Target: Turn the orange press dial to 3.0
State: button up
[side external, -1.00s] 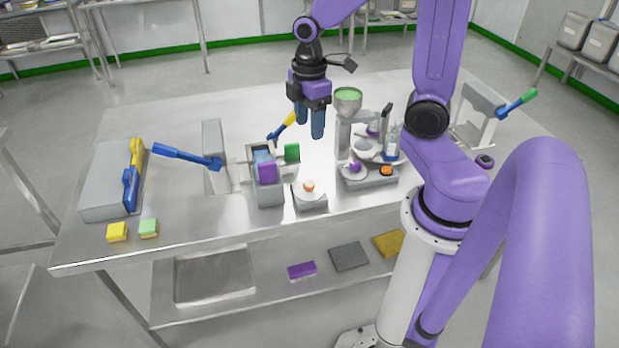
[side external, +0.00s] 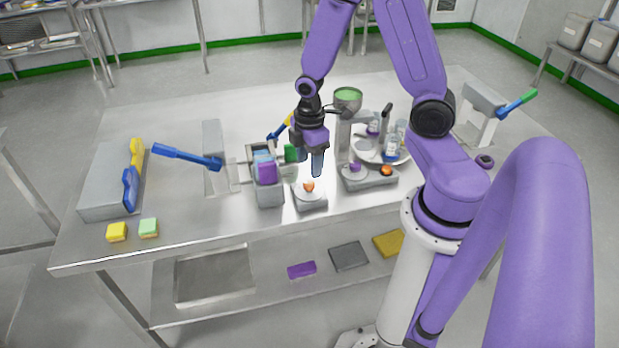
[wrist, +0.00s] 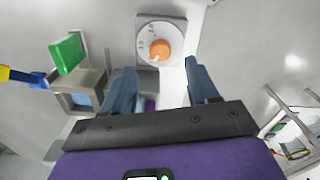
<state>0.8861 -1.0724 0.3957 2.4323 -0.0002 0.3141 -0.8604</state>
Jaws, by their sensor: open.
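The orange dial (side external: 308,187) is a small knob on a round white face on a grey box near the table's front edge. It also shows in the wrist view, where the orange knob (wrist: 160,49) sits on a white scale with small printed figures. I cannot read its setting surely. My gripper (side external: 309,166) points down just above and behind the dial, apart from it. In the wrist view my gripper (wrist: 159,66) has its two blue fingers spread wide, with nothing between them and the knob beyond their tips.
A grey box with a purple block (side external: 267,173) stands left of the dial, with a green block (side external: 291,152) behind it. To the right, a stand with a green-topped hopper (side external: 348,97) has a purple knob (side external: 355,167) and another orange knob (side external: 386,171) on its base.

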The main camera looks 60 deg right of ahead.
aim_at(310, 183)
jog(key=shift+f, duration=3)
jog(key=c, duration=1)
